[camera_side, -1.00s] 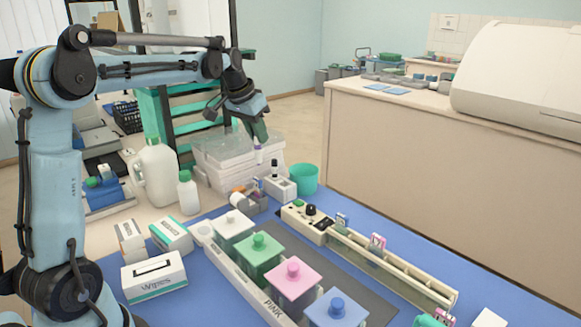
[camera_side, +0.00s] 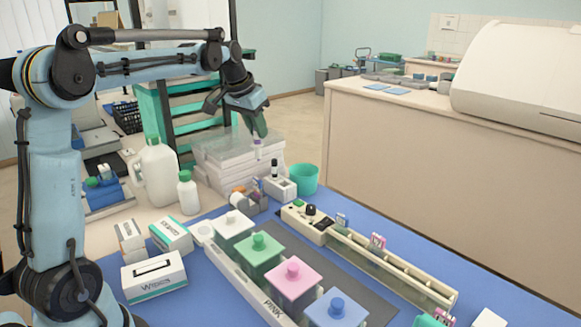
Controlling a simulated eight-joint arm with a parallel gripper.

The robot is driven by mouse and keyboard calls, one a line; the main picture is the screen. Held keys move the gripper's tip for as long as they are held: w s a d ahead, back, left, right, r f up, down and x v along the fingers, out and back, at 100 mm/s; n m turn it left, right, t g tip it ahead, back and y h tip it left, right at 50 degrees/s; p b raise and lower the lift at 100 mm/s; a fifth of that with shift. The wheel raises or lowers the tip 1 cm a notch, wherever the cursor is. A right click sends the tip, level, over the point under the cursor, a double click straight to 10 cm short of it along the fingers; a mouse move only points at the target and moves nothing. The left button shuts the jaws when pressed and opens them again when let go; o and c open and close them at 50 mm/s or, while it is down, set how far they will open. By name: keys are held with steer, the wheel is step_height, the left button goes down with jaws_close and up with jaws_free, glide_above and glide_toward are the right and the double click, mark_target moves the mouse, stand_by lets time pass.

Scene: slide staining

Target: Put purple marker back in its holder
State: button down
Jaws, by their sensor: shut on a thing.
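The purple marker (camera_side: 259,149) hangs upright below my gripper (camera_side: 259,133), white with a purple band near the top. My gripper is shut on it, and the fingers hide its upper end. The marker is in the air, in front of the stacked clear boxes as seen here. A small white block holder (camera_side: 283,189) stands on the blue mat, below and to the right of the marker. A dark-capped marker (camera_side: 274,169) stands upright in that holder. The holder's empty opening is too small to make out clearly.
A teal cup (camera_side: 305,179) stands right of the holder. Stacked clear boxes (camera_side: 215,160) and a large white jug (camera_side: 158,172) are behind. Staining jars with coloured lids (camera_side: 260,245) and a long slide rack (camera_side: 390,268) fill the front.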

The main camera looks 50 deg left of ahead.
stand_by(0.3)
steer(key=w+r+x, duration=0.1)
steer(key=w+x, duration=0.1)
steer(key=x, duration=1.4)
steer(key=shift+w+d, duration=0.35)
steer(key=shift+w, duration=0.05)
steer(key=shift+f, duration=0.4)
stand_by(1.2)
steer(key=c, duration=1)
jaws_free()
